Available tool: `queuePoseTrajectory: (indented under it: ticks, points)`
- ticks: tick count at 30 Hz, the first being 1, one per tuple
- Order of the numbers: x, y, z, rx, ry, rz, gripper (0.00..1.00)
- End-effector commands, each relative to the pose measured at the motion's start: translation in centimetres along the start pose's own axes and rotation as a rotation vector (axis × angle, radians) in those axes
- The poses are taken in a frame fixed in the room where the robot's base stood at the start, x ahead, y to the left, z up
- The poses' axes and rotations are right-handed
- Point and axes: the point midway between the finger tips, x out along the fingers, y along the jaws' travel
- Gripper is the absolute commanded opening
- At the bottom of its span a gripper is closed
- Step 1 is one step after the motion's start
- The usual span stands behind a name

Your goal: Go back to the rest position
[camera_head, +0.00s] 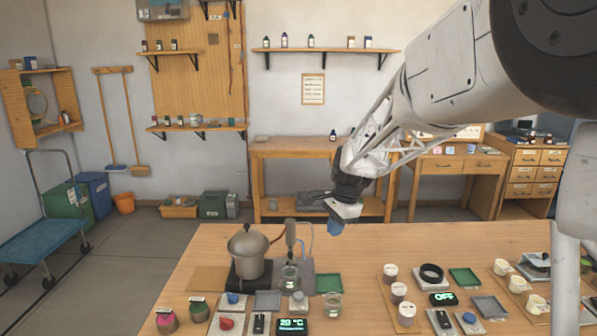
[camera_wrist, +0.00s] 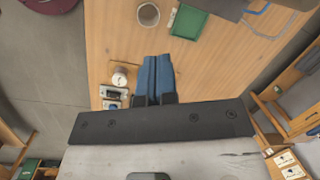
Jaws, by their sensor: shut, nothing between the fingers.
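My gripper (camera_head: 336,228) hangs over the far part of the wooden table, to the right of the steam distiller. In the wrist view its blue fingers (camera_wrist: 157,75) lie side by side, shut, with nothing between them. The distiller's metal pot (camera_head: 246,252) stands on a dark base on the table. A glass beaker (camera_head: 289,277) stands beside it, and another beaker (camera_head: 333,303) stands nearer the front. In the head view my gripper is above and clear of these things.
A green tray (camera_head: 328,283) lies below my gripper. A display reading 20 °C (camera_head: 292,326) stands at the front. Several lidded cups, a black ring (camera_head: 431,273) and an OFF display (camera_head: 443,298) are at the right. The table's far strip (camera_head: 400,238) is clear.

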Motion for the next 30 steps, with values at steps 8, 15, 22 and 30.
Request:
queuePoseTrajectory:
  ticks: [8, 15, 22, 30]
  points:
    - [-3.8, 6.8, 2.1, -0.188, 0.048, -0.010, 0.00]
    - [-6.0, 12.6, 3.9, -0.353, 0.089, -0.010, 0.00]
    - [-7.3, 18.3, 5.7, -0.507, 0.130, -0.003, 0.00]
    - [-8.0, 24.9, 7.8, -0.688, 0.178, 0.012, 0.00]
